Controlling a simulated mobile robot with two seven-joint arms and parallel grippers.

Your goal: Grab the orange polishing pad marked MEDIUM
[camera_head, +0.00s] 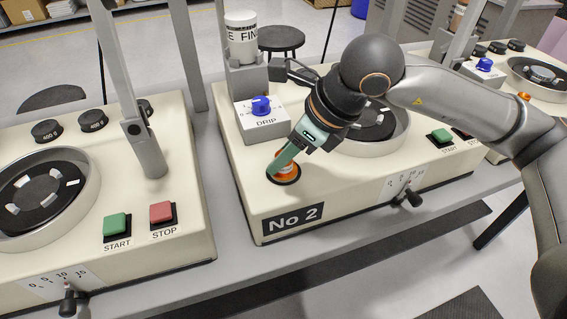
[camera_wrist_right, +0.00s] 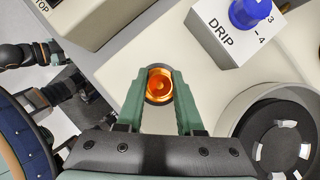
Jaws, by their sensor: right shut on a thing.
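An orange pad (camera_head: 288,170) with a dark round base sits on the front part of the cream machine marked No 2. No MEDIUM marking can be read on it. My right gripper (camera_head: 284,163) points down at it, with its green fingers shut on it. In the right wrist view the orange pad (camera_wrist_right: 159,86) lies between the two green fingertips (camera_wrist_right: 160,80), one on each side. The fingers hide part of its side. My left gripper does not show.
The white DRIP box with a blue knob (camera_head: 260,105) stands close behind the gripper. A round polishing bowl (camera_head: 384,145) is to the right, under my right arm. Green START (camera_head: 117,226) and red STOP (camera_head: 162,213) buttons are on the left machine. A white bottle (camera_head: 240,40) stands above the DRIP box.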

